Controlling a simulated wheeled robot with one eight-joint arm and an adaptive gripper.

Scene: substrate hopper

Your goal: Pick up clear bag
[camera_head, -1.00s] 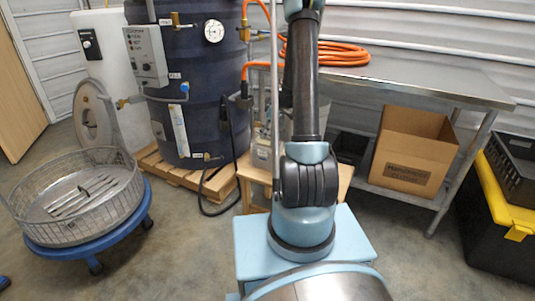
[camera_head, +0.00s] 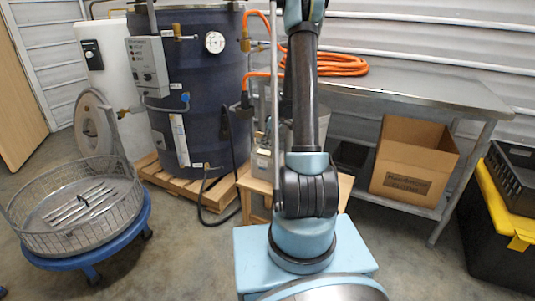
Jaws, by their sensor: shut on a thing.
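My arm rises through the middle of the head view and leaves the frame at the top. My gripper is out of view, so what it holds does not show. No clear bag can be made out for certain. A greyish, partly see-through thing (camera_head: 264,150) stands on a small wooden stool (camera_head: 252,184) behind my arm. My arm hides part of it, and I cannot tell whether it is a bag or a container.
A steel table (camera_head: 430,92) at the right bears a coiled orange hose (camera_head: 338,66), with a cardboard box (camera_head: 413,160) on its lower shelf. A dark drum (camera_head: 200,95) stands on a pallet. A wire basket (camera_head: 75,225) sits on a blue dolly (camera_head: 105,246).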

